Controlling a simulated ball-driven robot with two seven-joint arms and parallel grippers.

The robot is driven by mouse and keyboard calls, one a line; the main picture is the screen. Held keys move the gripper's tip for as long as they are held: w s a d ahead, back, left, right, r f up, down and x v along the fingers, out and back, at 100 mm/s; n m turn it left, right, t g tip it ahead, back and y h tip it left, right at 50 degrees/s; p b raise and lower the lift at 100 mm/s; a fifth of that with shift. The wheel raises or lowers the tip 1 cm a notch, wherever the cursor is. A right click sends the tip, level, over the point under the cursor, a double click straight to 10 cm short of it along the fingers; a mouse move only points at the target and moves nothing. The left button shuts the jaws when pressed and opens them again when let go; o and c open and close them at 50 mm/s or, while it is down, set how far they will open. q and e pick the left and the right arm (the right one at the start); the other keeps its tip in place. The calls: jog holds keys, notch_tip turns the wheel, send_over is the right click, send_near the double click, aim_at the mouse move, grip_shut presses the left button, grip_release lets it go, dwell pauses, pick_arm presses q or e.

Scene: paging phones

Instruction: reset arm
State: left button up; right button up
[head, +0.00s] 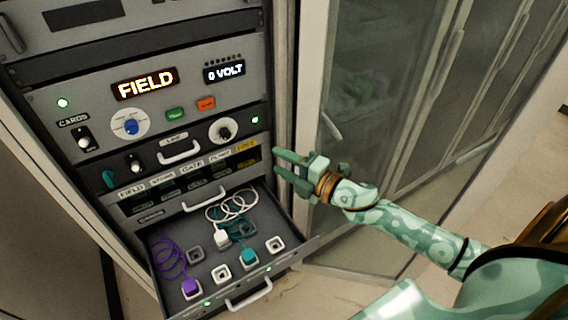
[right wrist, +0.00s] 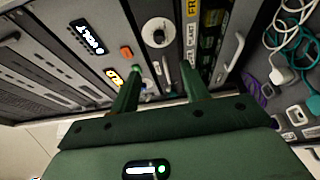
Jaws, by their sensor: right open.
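My right gripper (head: 284,166) is open and empty, held in front of the right side of the rack, beside the labelled slot row. In the right wrist view its two fingers (right wrist: 158,88) stand apart with nothing between them, pointing at the rack front. My left gripper is not in view. The rack panel shows a lit FIELD display (head: 146,84) and a 0 VOLT display (head: 225,71). Below them are a blue knob (head: 131,127), a green button (head: 176,114) and an orange button (head: 206,103).
An open drawer (head: 300,245) juts out at the bottom, holding several sockets with purple (head: 190,287), white (head: 221,238) and teal (head: 248,257) plugs on coiled cords. A glass-doored cabinet (head: 375,100) stands to the right. Free space lies before the cabinet.

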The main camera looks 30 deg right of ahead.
dwell(0.5)
jog(key=s+d+f+m+g+h+b, duration=0.15)
jog(key=d+f+m+h, duration=0.35)
jog(key=f, duration=0.7)
jog(key=s+d+f+m+g+h, duration=0.25)
jog(key=d+f+m, duration=0.35)
jog(key=f, duration=0.7)
jog(key=s+d+f+m+g+h+b, duration=0.1)
jog(key=s+d+f+m+g+b, duration=0.15)
jog(key=s+f, duration=0.8)
jog(key=s+a+f+m+g+b, duration=0.1)
jog(key=s+a+f+m+g, duration=0.15)
jog(key=s+f, duration=0.55)
jog(key=s+a+f+m+g+b, duration=0.1)
jog(key=s+a+f+m+g, duration=0.15)
jog(key=s+f, duration=0.55)
jog(key=s+a+f+g+b, duration=0.1)
jog(key=s+a+f+g, duration=0.1)
jog(key=s, duration=0.5)
jog(key=s+a+f+g+b, duration=0.1)
jog(key=s+a+f+g, duration=0.1)
jog(key=s+a+f, duration=0.2)
jog(key=s+a+m+y, duration=0.1)
jog(key=s+a, duration=0.2)
jog(key=shift+s, duration=0.2)
